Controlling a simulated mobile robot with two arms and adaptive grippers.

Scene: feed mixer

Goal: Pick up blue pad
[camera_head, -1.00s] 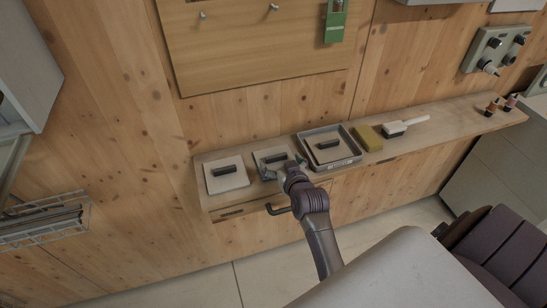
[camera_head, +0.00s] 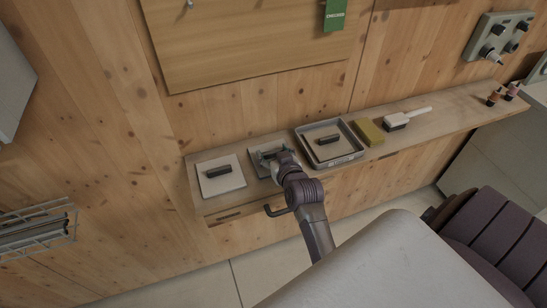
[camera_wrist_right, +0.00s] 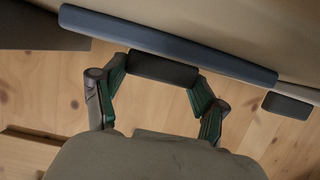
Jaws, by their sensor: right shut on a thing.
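The blue pad (camera_wrist_right: 165,44) shows edge-on in the right wrist view as a long blue-grey slab with a dark handle (camera_wrist_right: 163,68). In the head view it is the middle pad (camera_head: 260,168), mostly hidden by my right gripper (camera_head: 275,157). My right gripper's two fingers (camera_wrist_right: 160,80) are shut on the handle from both sides. The head view does not clearly show whether the pad touches the shelf. My left gripper is not in view.
On the wooden shelf (camera_head: 440,122), a pale pad (camera_head: 222,183) with a dark handle lies left. A grey tray (camera_head: 347,160) holding a similar pad, a yellow sponge (camera_head: 368,132), a white brush (camera_head: 397,122) and small bottles (camera_head: 502,94) stand right. A wire basket (camera_head: 38,228) hangs left.

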